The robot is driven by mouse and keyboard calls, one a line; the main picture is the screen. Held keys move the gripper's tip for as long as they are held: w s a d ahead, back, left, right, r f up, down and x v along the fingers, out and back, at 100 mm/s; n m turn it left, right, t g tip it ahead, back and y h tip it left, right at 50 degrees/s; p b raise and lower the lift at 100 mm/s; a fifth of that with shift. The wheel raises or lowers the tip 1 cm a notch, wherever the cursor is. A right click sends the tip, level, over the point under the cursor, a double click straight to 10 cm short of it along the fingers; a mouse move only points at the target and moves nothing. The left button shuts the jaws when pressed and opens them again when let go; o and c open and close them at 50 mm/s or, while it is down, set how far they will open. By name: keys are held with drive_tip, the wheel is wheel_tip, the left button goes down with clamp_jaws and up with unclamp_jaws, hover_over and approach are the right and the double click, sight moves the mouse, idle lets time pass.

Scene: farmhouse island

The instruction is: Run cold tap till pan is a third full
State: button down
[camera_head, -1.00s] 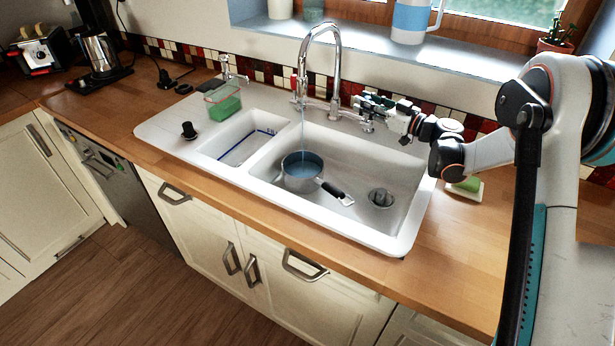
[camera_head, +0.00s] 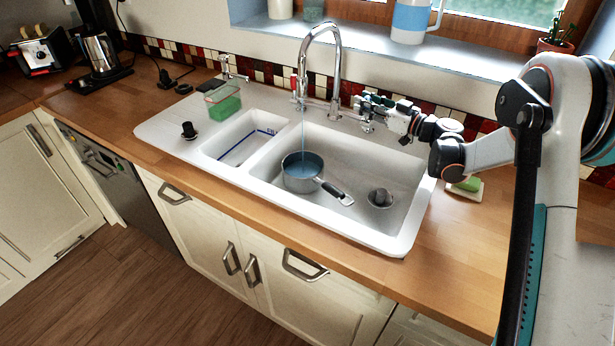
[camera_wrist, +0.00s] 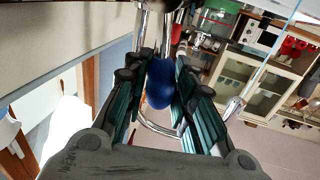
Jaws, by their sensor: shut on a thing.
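The pan (camera_head: 302,178) is a grey saucepan with a black-and-silver handle pointing right. It sits in the larger, right-hand sink basin under the spout of the chrome tap (camera_head: 336,62). A thin blue stream of water (camera_head: 303,130) falls from the spout into the pan, and bluish water shows inside; its exact depth I cannot tell. My gripper (camera_head: 368,108) is at the right side of the tap. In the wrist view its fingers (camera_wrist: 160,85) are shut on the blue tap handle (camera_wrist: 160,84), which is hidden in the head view. A red handle (camera_head: 294,82) shows on the tap's left side.
The white sink (camera_head: 165,140) has a smaller left basin. A green sponge on a dish (camera_head: 466,185) lies right of the sink. A drain fitting (camera_head: 380,197) is right of the pan.

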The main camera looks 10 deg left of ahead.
idle(0.3)
drive_tip(key=shift+w+d+r, duration=0.1)
drive_tip(key=shift+w+d, duration=0.15)
drive_tip(key=shift+w, duration=0.35)
drive_tip(key=c, duration=1.4)
unclamp_jaws()
drive_tip(key=shift+s, duration=0.1)
drive_tip(key=v, duration=1.2)
